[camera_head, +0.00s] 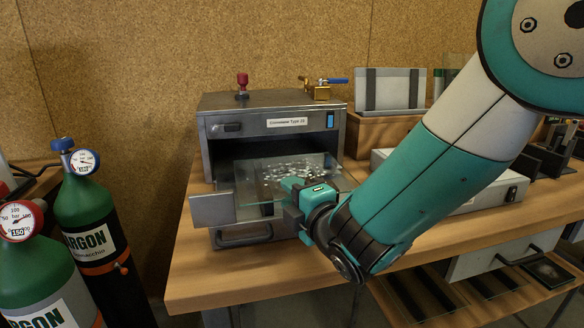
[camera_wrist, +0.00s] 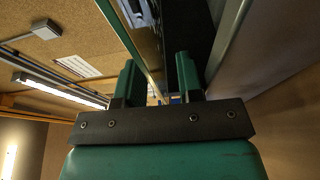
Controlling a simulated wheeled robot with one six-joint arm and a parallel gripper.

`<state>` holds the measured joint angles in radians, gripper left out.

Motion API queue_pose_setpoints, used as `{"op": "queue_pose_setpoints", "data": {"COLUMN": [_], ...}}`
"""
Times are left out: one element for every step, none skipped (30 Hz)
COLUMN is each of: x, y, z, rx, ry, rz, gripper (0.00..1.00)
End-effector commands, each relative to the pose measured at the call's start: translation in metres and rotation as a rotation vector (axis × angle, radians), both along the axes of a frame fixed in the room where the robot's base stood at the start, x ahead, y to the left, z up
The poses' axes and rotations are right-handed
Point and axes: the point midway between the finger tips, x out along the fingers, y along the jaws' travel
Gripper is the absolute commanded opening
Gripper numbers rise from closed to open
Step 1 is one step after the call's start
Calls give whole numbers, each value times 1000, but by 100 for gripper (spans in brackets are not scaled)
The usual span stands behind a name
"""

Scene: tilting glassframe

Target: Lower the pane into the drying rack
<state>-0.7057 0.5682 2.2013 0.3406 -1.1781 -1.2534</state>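My gripper (camera_head: 292,190) is at the pane's near right edge. In the wrist view my gripper (camera_wrist: 157,70) has its two teal fingers standing apart, with a thin green glass edge (camera_wrist: 151,72) running between them. A gap shows beside that edge, so no firm hold is visible. I cannot tell for sure which item is the drying rack; dark slotted holders (camera_head: 548,160) stand at the far right.
Green argon cylinders (camera_head: 85,205) stand at the left. A grey panel with dark uprights (camera_head: 390,90) stands on a wooden box (camera_head: 372,135) behind my arm. A white case (camera_head: 495,195) is partly hidden by my arm. The wooden bench (camera_head: 205,280) is clear along its front left.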

Motion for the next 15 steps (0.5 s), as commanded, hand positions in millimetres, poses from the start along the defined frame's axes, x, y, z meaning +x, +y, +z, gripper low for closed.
{"op": "queue_pose_setpoints", "data": {"x": [1, 1, 1, 1, 1, 1, 1, 1, 1, 1, 1, 1, 1, 1, 1], "y": [0, 1, 1, 0, 0, 0, 0, 0, 0, 0, 0, 0, 0, 0, 0], "z": [0, 0, 0, -1, -1, -1, 0, 0, 0, 0, 0, 0, 0, 0, 0], "rx": [-1, -1, -1, -1, -1, -1, -1, -1, -1, -1, -1, -1, -1, -1, -1], "ry": [-1, -1, -1, -1, -1, -1, -1, -1, -1, -1, -1, -1, -1, -1, -1], "rz": [0, 0, 0, 0, 0, 0, 0, 0, 0, 0, 0, 0, 0, 0, 0], "gripper": [34, 34, 34, 34, 34, 34, 27, 20, 11, 4, 0, 0, 0, 0, 0]}}
